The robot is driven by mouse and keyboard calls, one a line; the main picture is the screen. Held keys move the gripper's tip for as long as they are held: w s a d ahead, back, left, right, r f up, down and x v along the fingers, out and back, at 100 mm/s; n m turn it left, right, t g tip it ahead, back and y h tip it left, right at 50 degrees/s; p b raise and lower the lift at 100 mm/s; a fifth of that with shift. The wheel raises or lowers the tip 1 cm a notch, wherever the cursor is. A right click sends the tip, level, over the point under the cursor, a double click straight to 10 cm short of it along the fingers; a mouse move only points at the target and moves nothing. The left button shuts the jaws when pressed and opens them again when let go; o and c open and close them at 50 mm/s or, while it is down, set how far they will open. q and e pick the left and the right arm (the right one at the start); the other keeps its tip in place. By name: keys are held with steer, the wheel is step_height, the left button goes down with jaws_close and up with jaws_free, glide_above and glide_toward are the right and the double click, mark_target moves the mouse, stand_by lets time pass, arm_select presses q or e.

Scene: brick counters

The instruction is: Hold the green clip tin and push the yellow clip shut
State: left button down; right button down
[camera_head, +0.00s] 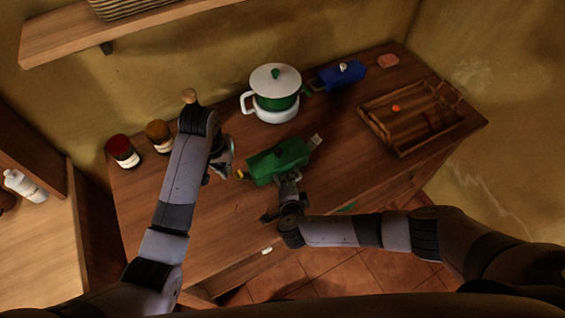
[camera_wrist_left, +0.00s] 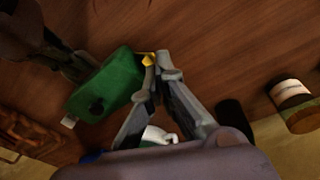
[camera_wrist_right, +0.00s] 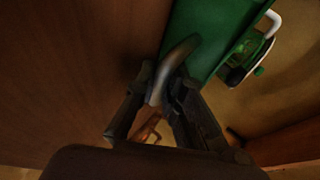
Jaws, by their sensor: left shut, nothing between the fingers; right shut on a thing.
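The green clip tin (camera_head: 280,162) lies on the wooden counter; it also shows in the left wrist view (camera_wrist_left: 104,88) and the right wrist view (camera_wrist_right: 203,35). The yellow clip (camera_wrist_left: 148,60) stands out at the tin's left end in the head view (camera_head: 243,176). My left gripper (camera_head: 232,172) is shut and empty, its fingertips (camera_wrist_left: 161,70) right beside the yellow clip; I cannot tell whether they touch it. My right gripper (camera_head: 290,186) is shut on the tin's grey curved handle (camera_wrist_right: 178,57) at its near side. A pale piece (camera_head: 316,140) sticks out at the tin's right end.
A white and green pot (camera_head: 275,104) with a lid stands behind the tin. A blue tin (camera_head: 340,76) and a wooden tray (camera_head: 398,142) are to the right. Two jars, red-lidded (camera_head: 122,151) and brown-lidded (camera_head: 158,134), stand at the left. Bare counter lies front left.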

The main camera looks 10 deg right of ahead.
arm_select(q)
steer(key=shift+m+t, duration=0.5)
steer(key=shift+a+x, duration=0.15)
steer(key=shift+x, duration=0.95)
steer(key=shift+a+x, duration=0.15)
steer(key=shift+x, duration=1)
steer(key=shift+a+x, duration=0.2)
steer(key=shift+x, duration=0.9)
steer(key=shift+w, duration=0.1)
steer(key=shift+w+d, duration=0.3)
steer(key=shift+d, duration=0.4)
steer(key=shift+w+d, duration=0.3)
steer(key=shift+d, duration=0.45)
steer(key=shift+w+d, duration=0.3)
steer(key=shift+d, duration=0.4)
steer(key=w+v, duration=0.1)
steer(key=v, duration=0.7)
steer(key=shift+a, duration=0.3)
steer(key=shift+w+r, duration=0.1)
arm_select(e)
steer(key=c, duration=1.6)
jaws_free()
